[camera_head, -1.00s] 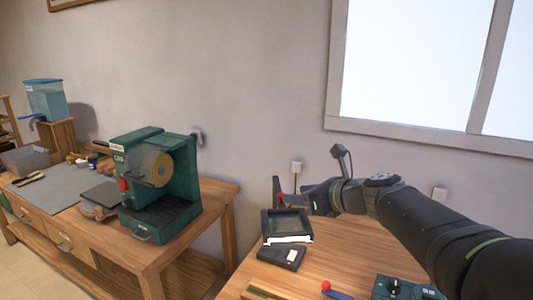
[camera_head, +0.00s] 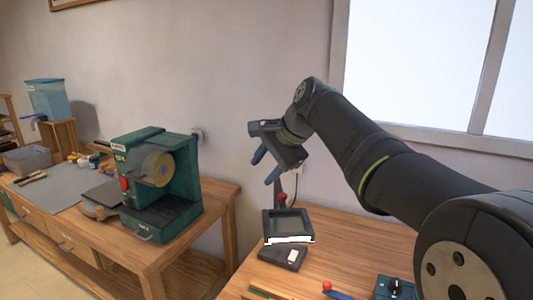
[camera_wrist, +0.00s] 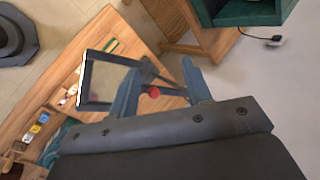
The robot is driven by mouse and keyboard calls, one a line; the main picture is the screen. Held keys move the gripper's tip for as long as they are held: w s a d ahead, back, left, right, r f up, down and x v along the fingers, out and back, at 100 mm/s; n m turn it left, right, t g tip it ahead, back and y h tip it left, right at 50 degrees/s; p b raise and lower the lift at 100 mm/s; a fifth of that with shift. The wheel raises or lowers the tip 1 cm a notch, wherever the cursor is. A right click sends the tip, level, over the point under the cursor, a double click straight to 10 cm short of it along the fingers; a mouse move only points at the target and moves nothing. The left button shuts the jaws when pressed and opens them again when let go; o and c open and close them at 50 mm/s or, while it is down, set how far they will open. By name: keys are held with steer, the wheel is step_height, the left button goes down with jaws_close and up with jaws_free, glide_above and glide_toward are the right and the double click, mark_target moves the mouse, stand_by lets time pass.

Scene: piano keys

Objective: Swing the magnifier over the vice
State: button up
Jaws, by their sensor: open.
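The magnifier looks to be the square dark frame (camera_head: 288,225) with a white front edge, on an arm above the right wooden table. In the wrist view its frame (camera_wrist: 84,82) is at the left, and its linkage runs behind my fingers. A red knob (camera_head: 281,197) is on or beside its arm; it also shows between my fingers in the wrist view (camera_wrist: 153,92). My gripper (camera_head: 265,167) is open and empty, above the knob and apart from it, fingers pointing down-left. I cannot make out the vice for sure.
A dark block with a white patch (camera_head: 283,257) lies under the frame. A red-tipped blue item (camera_head: 335,290) and a dark box with a knob (camera_head: 392,287) are at the front. A green machine (camera_head: 158,185) stands on the left bench, across a gap.

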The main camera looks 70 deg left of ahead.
steer(key=a+f+n+t+h, duration=0.1)
steer(key=a+f+n+t, duration=0.25)
steer(key=a+f, duration=0.2)
steer(key=v, duration=0.9)
steer(key=shift+d, duration=0.5)
steer(key=shift+r+n+g, duration=0.1)
steer(key=shift+n+g, duration=0.15)
